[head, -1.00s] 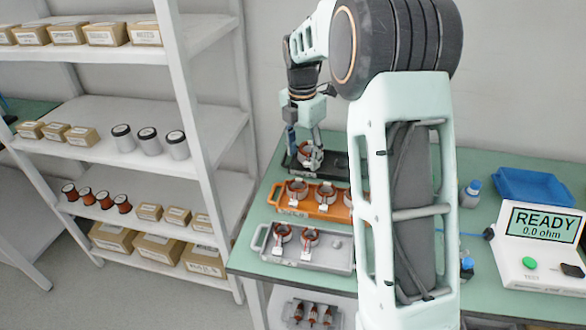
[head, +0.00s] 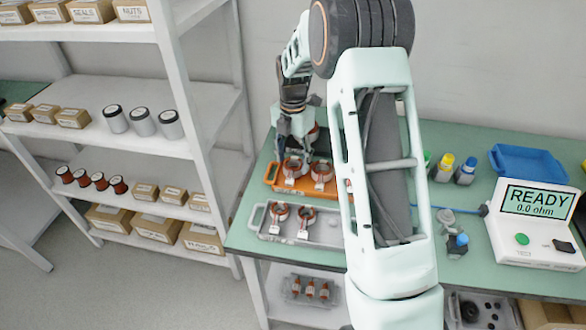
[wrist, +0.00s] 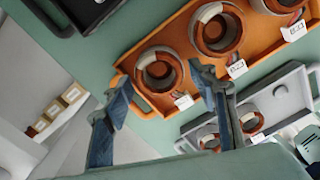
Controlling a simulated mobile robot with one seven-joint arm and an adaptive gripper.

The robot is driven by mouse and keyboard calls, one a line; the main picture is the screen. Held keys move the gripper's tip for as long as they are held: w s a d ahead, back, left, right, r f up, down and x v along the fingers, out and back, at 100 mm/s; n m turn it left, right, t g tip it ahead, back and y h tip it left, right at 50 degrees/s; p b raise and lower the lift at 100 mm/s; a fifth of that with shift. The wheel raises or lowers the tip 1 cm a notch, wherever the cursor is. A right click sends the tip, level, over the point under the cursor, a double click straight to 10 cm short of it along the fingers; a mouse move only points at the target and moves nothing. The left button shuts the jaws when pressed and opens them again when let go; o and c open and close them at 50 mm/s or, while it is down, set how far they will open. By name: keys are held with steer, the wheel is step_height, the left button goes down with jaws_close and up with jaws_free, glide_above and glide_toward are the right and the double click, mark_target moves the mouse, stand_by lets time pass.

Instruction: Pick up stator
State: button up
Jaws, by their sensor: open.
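The orange tray (head: 272,180) holds copper-wound ring stators with white tags. The leftmost stator (head: 293,168) lies below my gripper (head: 296,150); a second stator (head: 321,172) is to its right. In the wrist view, the orange tray (wrist: 125,62) shows three stators, a near one (wrist: 146,84), a middle one (wrist: 231,50) and one cut off at the top. My gripper (wrist: 162,78) is open and empty, its fingertips on either side of the near stator in the picture. Whether they touch it I cannot tell.
A grey tray (head: 258,232) in front of the orange tray holds two stators and a bare peg. A black tray (wrist: 68,18) lies behind. A test meter (head: 530,225) reading READY, a blue bin (head: 530,170) and small bottles stand right. Shelves (head: 195,130) stand left.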

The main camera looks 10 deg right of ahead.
steer(key=shift+f, duration=0.55)
steer(key=c, duration=1.2)
steer(key=shift+r, duration=0.1)
steer(key=shift+c, duration=0.2)
